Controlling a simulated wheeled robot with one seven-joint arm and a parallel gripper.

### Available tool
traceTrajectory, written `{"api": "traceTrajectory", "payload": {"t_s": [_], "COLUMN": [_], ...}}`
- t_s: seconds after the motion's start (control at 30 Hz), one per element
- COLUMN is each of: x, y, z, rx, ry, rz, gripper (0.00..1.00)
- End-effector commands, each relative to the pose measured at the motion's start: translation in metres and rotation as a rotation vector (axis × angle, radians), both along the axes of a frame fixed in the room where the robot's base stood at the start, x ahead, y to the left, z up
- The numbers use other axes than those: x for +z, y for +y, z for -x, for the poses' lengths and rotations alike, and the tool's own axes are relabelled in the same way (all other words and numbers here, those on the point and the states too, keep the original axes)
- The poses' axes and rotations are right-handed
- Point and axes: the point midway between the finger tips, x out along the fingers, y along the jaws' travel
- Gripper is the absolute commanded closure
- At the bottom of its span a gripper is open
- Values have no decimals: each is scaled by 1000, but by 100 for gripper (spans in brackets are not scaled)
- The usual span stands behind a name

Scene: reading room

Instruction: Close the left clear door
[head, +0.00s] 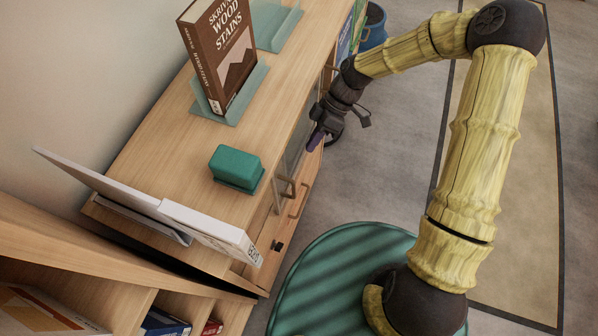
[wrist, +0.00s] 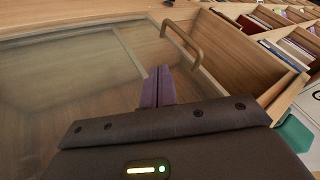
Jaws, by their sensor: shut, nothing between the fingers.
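The clear door (wrist: 75,75) is a see-through pane that fills the left of the wrist view, with pale wood visible through it. In the head view it shows only as a narrow strip (head: 294,150) on the cabinet front, seen steeply from above. A bar handle (wrist: 182,42) shows just beyond my fingertips in the wrist view. My gripper (head: 317,137) is beside the cabinet front, its purple fingers (wrist: 158,87) together and empty. The fingers overlap the pane in the wrist view; I cannot tell whether they touch it, nor how far the door stands open.
The wooden cabinet top (head: 150,150) carries a brown book (head: 222,60) on a stand, a green box (head: 236,166) and a white book (head: 212,230). A lower wooden front (head: 306,185) has a handle. A round green seat (head: 335,275) stands close by. Grey carpet (head: 385,155) is free beyond the cabinet.

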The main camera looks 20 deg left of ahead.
Motion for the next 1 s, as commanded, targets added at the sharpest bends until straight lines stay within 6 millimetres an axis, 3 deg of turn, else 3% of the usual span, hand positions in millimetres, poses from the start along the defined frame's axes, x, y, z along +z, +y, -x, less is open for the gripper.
{"api": "traceTrajectory", "payload": {"t_s": [0.37,0.63,1.0], "x": [-54,-54,-55], "y": [22,17,17], "z": [36,70,75], "rx": [2,1,-1], "ry": [3,0,-1], "rz": [1,2,1], "gripper": [100,100,100]}}
